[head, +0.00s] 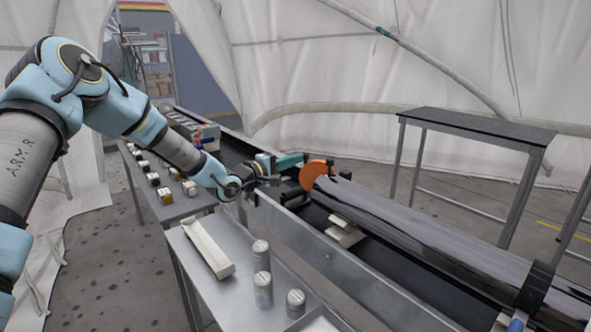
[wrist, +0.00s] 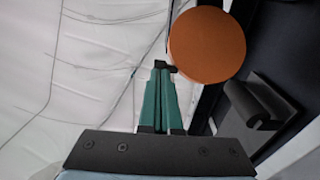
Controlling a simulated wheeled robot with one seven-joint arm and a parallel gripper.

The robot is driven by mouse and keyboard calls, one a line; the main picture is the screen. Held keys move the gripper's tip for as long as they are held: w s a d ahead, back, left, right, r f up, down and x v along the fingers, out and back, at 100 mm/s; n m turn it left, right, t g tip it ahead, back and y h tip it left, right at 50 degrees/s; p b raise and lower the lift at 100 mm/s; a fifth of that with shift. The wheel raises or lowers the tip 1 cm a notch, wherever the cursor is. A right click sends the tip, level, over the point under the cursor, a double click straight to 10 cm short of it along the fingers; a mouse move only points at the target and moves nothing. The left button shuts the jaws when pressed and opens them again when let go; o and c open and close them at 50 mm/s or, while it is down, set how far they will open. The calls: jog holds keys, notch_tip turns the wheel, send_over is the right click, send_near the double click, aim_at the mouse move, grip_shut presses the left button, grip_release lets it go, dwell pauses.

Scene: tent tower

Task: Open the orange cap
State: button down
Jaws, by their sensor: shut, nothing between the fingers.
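The orange cap (head: 314,175) sits at the left end of a long dark cylinder (head: 420,230) lying in the metal trough. In the wrist view the orange cap (wrist: 207,45) shows as a round disc at the upper right. My gripper (head: 298,157) has teal fingers and is just left of the cap in the head view. In the wrist view my gripper (wrist: 163,70) has its fingers together with nothing between them. Its tips are close to the cap's left edge; I cannot tell whether they touch it.
The metal trough wall (head: 320,255) runs along the near side of the cylinder. A grey side table (head: 195,285) holds a pale long box (head: 207,247) and several grey canisters (head: 262,285). A dark-topped table (head: 475,125) stands behind right. White tent walls (head: 310,70) enclose the place.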

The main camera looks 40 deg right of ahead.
jog(key=w+d+b, duration=0.2)
jog(key=w+d, duration=0.1)
jog(key=d, duration=0.5)
jog(key=shift+w+d, duration=0.25)
jog(key=shift+d, duration=0.05)
dwell(1.3)
